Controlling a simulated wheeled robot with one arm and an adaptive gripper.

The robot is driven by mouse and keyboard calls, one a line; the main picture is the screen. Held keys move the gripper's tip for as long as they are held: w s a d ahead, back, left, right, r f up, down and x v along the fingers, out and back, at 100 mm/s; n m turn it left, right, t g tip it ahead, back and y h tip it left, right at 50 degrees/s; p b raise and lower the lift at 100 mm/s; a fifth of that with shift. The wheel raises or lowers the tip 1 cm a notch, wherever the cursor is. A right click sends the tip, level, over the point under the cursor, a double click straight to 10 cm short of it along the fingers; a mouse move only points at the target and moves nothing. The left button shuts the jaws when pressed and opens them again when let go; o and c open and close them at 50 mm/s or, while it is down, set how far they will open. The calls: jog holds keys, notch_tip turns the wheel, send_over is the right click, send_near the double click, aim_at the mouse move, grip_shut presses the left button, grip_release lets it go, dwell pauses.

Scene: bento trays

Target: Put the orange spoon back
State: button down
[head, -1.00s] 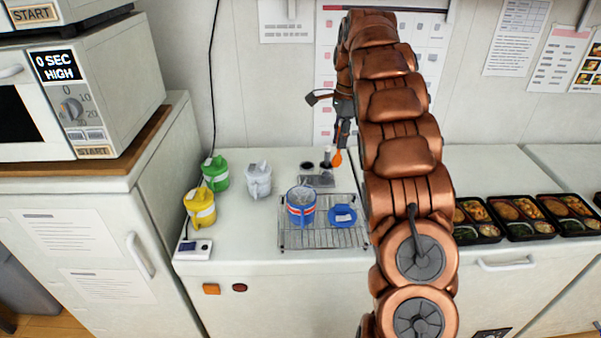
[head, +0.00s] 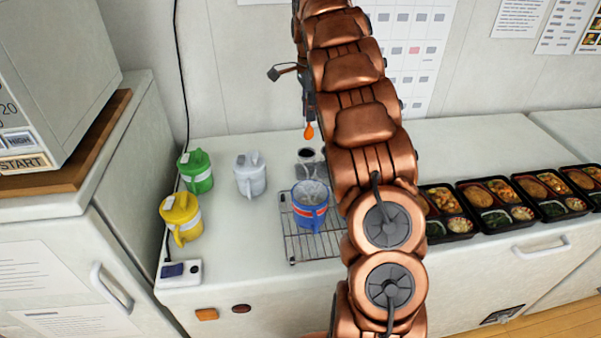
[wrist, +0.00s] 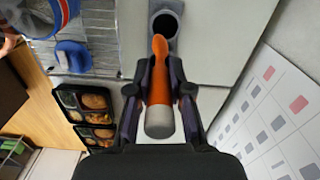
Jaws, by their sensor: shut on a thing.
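The orange spoon (head: 308,132) hangs below my gripper (head: 307,112) in the head view, its orange end pointing down. In the wrist view my gripper (wrist: 159,92) is shut on the orange spoon (wrist: 160,72), with a finger on each side and its grey end toward the camera. A grey holder (head: 303,169) with a dark round opening stands at the back of the counter, just below the spoon in the head view. In the wrist view the spoon's orange end overlaps the near edge of the holder's round opening (wrist: 164,22); I cannot tell the height between them.
A blue mug (head: 310,212) with a red and white band stands on a wire rack (head: 290,240) in front of the holder. White (head: 249,176), green (head: 197,172) and yellow (head: 181,218) lidded cups stand left. Several bento trays (head: 447,228) line the right.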

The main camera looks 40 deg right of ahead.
jog(key=shift+w+f+b, duration=0.2)
jog(key=shift+f+b, duration=0.05)
jog(key=shift+f, duration=0.25)
jog(key=shift+w+f+b, duration=0.2)
jog(key=shift+f+b, duration=0.05)
jog(key=shift+f, duration=0.25)
notch_tip(320, 180, down, 10)
jog(key=p, duration=0.3)
jog(key=shift+r, duration=0.1)
jog(key=c, duration=1.1)
grip_release()
jog(key=shift+o, duration=0.2)
notch_tip(320, 180, up, 12)
jog(key=b, duration=0.2)
jog(key=shift+b, duration=0.4)
